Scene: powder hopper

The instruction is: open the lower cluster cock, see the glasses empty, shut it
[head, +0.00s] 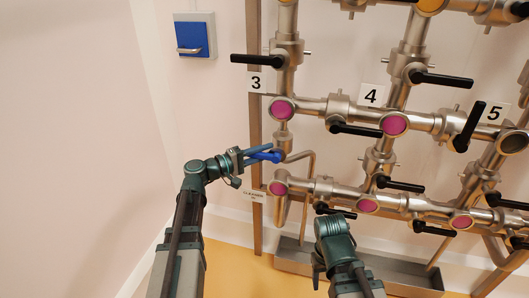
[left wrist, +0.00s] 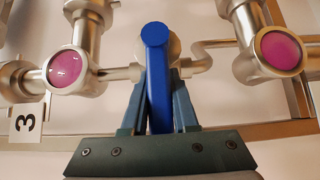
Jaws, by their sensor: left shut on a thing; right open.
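The cluster cock's blue lever (head: 270,156) is on the thin pipework between the upper and lower sight glasses at the left post. My left gripper (head: 246,158) is shut on it; in the left wrist view the blue lever (left wrist: 157,75) stands between the two fingers. The upper glass by label 3 (head: 282,109) and the lower glass (head: 278,187) are both full pink. They also show in the left wrist view, left (left wrist: 65,68) and right (left wrist: 278,49). The cock's body is mostly hidden. My right gripper (head: 334,228) is open and empty below the lower pipe row.
More pink glasses sit at label 4 (head: 395,124) and along the lower row (head: 368,205); the one by label 5 (head: 512,142) looks dark. Several black levers (head: 355,129) stick out from the pipes. A grey trough (head: 390,273) lies below.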

